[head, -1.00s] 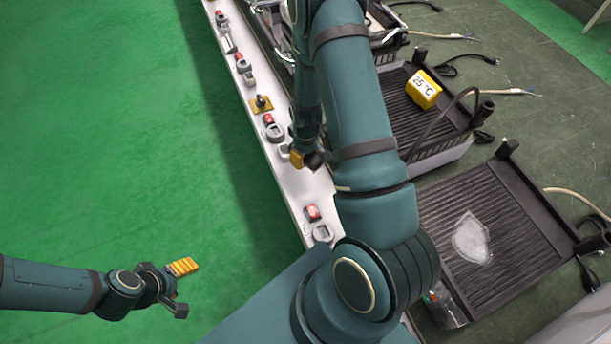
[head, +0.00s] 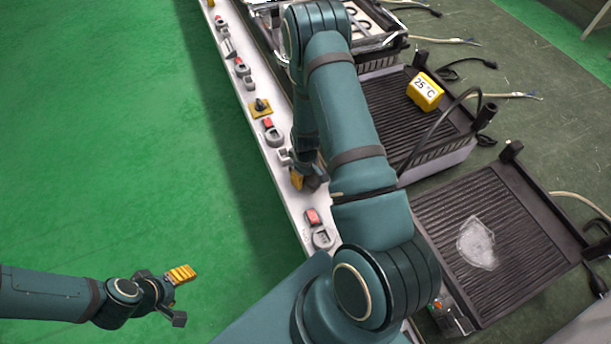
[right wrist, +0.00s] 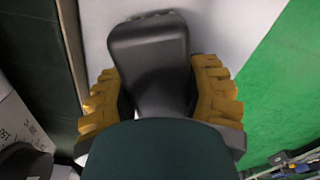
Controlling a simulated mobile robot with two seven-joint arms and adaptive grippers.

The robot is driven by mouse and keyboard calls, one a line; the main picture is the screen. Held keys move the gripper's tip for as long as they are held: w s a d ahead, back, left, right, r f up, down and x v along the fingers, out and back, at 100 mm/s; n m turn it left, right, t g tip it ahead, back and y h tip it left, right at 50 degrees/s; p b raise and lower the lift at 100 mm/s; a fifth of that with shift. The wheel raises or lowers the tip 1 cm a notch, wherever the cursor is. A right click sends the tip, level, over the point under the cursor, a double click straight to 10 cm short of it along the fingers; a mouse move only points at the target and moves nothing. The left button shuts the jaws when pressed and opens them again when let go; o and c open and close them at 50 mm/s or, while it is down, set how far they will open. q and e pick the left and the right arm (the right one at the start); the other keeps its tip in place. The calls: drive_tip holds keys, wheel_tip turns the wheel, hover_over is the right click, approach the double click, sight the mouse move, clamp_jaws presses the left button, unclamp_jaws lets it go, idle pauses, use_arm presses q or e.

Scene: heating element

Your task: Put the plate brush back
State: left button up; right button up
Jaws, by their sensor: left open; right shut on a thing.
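My right gripper (head: 302,182) is low over the white ledge (head: 290,203), with its yellow finger pads showing. In the right wrist view the right gripper (right wrist: 160,95) is shut on a dark grey, smooth block-like part, apparently the plate brush's handle (right wrist: 150,50). The brush's bristles are not clearly seen, and I cannot tell whether it touches the ledge. My left gripper (head: 180,293) is open and empty over the green floor at the lower left.
Two black ridged plates, a near one (head: 505,270) with a white patch (head: 477,243) and a farther one (head: 390,110), lie to the right. Red switches (head: 312,217) line the ledge. Cables lie at right.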

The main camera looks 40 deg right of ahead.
drive_tip(key=shift+f, duration=0.2)
drive_tip(key=o, duration=1.2)
drive_tip(key=shift+o, duration=0.2)
drive_tip(key=shift+r, duration=0.1)
drive_tip(key=shift+r, duration=0.2)
wheel_tip(320, 180, up, 12)
drive_tip(key=p, duration=0.3)
drive_tip(key=s+a+m+y, duration=0.1)
drive_tip(key=s+a, duration=0.3)
drive_tip(key=a, duration=0.9)
drive_tip(key=s+a+m+t+y, duration=0.1)
drive_tip(key=s+a, duration=0.3)
drive_tip(key=a, duration=0.9)
drive_tip(key=shift+f+m+t+y, duration=0.2)
drive_tip(key=shift+m+t+y, duration=0.1)
drive_tip(key=shift+y, duration=0.6)
drive_tip(key=shift+a, duration=0.1)
